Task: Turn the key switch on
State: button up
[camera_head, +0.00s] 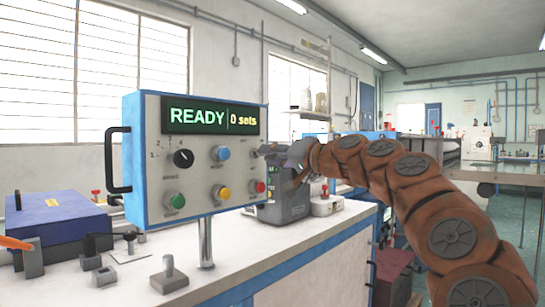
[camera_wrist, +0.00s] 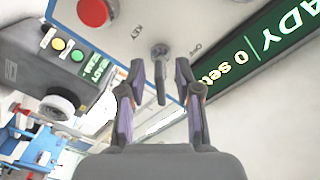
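The control panel (camera_head: 200,150) is a white box with a blue edge, and its display (camera_head: 212,115) reads "READY | 0 sets". In the wrist view the key switch (camera_wrist: 160,50) is a round grey lock with a key (camera_wrist: 161,88) sticking out of it. My gripper (camera_wrist: 160,80) has one finger on each side of the key, with a visible gap on both sides. It is open and holds nothing.
The panel also carries a black selector knob (camera_head: 183,158), a blue button (camera_head: 221,153), a green button (camera_head: 174,201), a yellow button (camera_head: 221,192) and a red button (camera_head: 258,187). A grey machine (camera_head: 285,205) stands behind the panel. A blue box (camera_head: 58,225) sits at left.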

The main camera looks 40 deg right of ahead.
jog(key=shift+s, duration=0.1)
jog(key=v, duration=1.1)
jog(key=shift+s+d, duration=0.2)
jog(key=shift+s, duration=0.2)
jog(key=w+n+g+y+p, duration=0.1)
jog(key=w+p, duration=0.3)
jog(key=w+a+n+g+y+p, duration=0.1)
jog(key=w+g+p, duration=0.1)
jog(key=w+p, duration=0.2)
jog(key=w+a+n+g+y+p, duration=0.1)
jog(key=w+p, duration=0.3)
jog(key=p, duration=0.2)
jog(key=shift+w+a+r+g, duration=0.1)
jog(key=shift+a+r+g, duration=0.1)
jog(key=shift+a+g, duration=0.1)
jog(key=shift+d, duration=0.1)
grip_shut()
